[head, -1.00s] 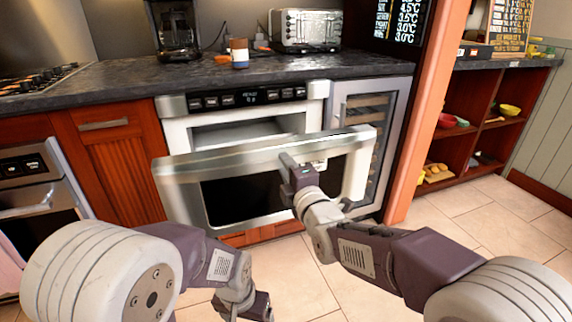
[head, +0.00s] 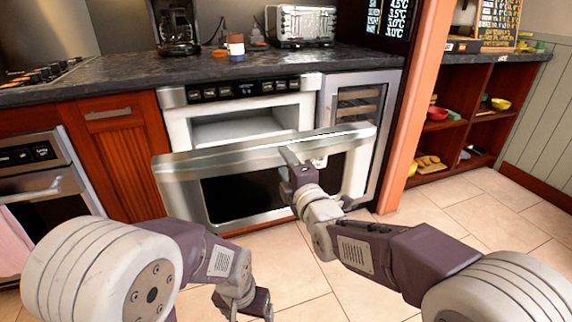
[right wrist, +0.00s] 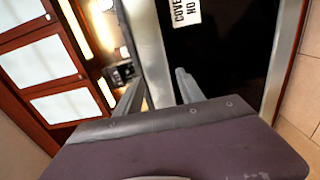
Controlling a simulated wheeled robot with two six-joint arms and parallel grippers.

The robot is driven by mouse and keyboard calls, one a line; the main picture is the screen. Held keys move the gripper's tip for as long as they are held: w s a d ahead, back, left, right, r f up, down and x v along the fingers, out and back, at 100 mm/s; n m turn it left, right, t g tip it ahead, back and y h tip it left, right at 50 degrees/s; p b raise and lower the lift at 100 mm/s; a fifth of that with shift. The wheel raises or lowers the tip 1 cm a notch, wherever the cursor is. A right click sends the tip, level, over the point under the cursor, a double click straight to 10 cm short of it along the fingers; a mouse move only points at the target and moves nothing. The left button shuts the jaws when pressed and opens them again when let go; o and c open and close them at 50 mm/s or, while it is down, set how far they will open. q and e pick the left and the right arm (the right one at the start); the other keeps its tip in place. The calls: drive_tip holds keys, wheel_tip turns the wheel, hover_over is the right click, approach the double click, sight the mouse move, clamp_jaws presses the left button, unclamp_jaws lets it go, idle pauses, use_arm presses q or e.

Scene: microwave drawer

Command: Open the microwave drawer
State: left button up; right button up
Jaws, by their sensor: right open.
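The microwave drawer (head: 185,180) stands part way out from the microwave body (head: 178,118), with a gap showing the pale inside behind its silver front panel. My right gripper (head: 290,158) is at the top edge of this panel, right of its middle. In the right wrist view its two fingers (right wrist: 162,92) are apart, one on either side of the panel's metal edge (right wrist: 150,50); whether they touch it I cannot tell. My left gripper (head: 258,304) hangs low at the bottom, away from the drawer, and its jaws are not clear.
A dark countertop (head: 110,82) above holds a coffee maker (head: 175,25), a small jar (head: 236,45) and a toaster (head: 300,27). A wine cooler (head: 388,105) stands right of the microwave, an oven (head: 40,180) at the left. The tiled floor (head: 460,215) at right is free.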

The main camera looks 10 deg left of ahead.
drive_tip(key=p+v, duration=0.2)
drive_tip(key=v, duration=0.7)
drive_tip(key=shift+p, duration=0.35)
